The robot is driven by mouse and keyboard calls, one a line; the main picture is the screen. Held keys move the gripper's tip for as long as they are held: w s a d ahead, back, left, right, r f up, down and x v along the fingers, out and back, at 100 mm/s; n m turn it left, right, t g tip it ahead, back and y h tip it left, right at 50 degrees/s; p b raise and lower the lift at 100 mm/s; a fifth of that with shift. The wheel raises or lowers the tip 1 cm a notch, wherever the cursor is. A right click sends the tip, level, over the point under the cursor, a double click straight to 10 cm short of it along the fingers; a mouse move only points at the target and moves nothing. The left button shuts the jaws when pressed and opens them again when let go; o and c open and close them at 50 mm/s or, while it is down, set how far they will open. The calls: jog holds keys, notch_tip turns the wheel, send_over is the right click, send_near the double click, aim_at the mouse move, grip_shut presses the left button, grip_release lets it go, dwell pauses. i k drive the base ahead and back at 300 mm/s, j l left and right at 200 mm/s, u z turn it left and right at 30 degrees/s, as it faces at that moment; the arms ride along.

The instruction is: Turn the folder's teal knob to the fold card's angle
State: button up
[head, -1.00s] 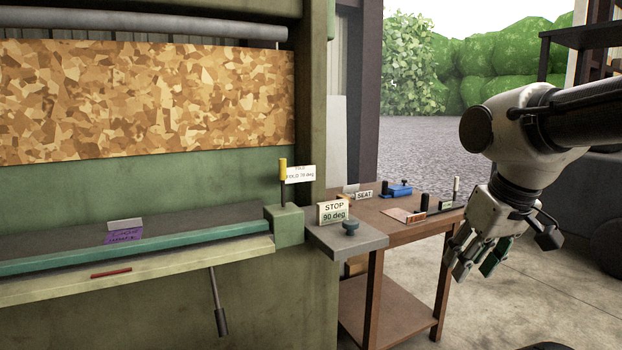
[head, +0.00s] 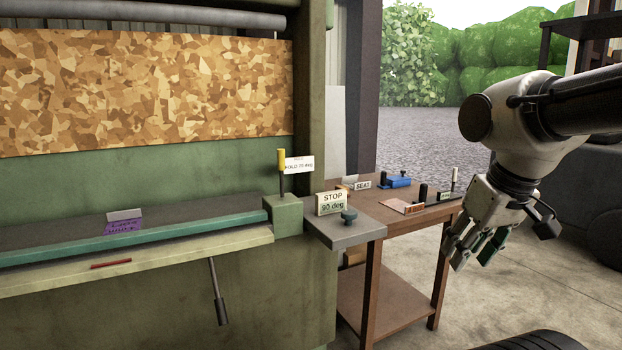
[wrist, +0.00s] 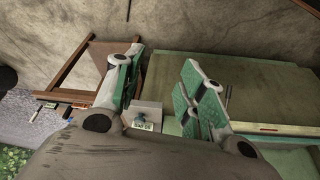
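The teal knob (head: 349,216) stands on a grey ledge (head: 345,236) at the right end of the green folder (head: 120,245). A sign reading "STOP 90 deg" (head: 331,203) stands just left of and behind it. The white fold card (head: 299,165) is by a yellow-topped post; its small print says "FOLD" and an angle I cannot read surely. My gripper (head: 474,252) hangs to the right of the knob, well apart from it, fingers pointing down. In the wrist view my gripper (wrist: 163,60) has its fingers spread and empty; the knob (wrist: 141,119) shows small between them.
A brown wooden table (head: 400,225) stands right of the folder, with a "SEAT" sign (head: 363,185), a blue item (head: 399,181) and small cards and posts. A dark lever (head: 219,300) hangs at the folder's front. A purple card (head: 124,226) lies on the bed. Concrete floor (head: 540,275) is open at right.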

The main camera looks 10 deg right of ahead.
aim_at(348, 215)
jog(key=i+j+z, duration=0.1)
jog(key=i+j, duration=0.25)
jog(key=i, duration=0.2)
jog(key=i+j, duration=0.4)
jog(key=i+z, duration=0.05)
jog(key=i, duration=0.05)
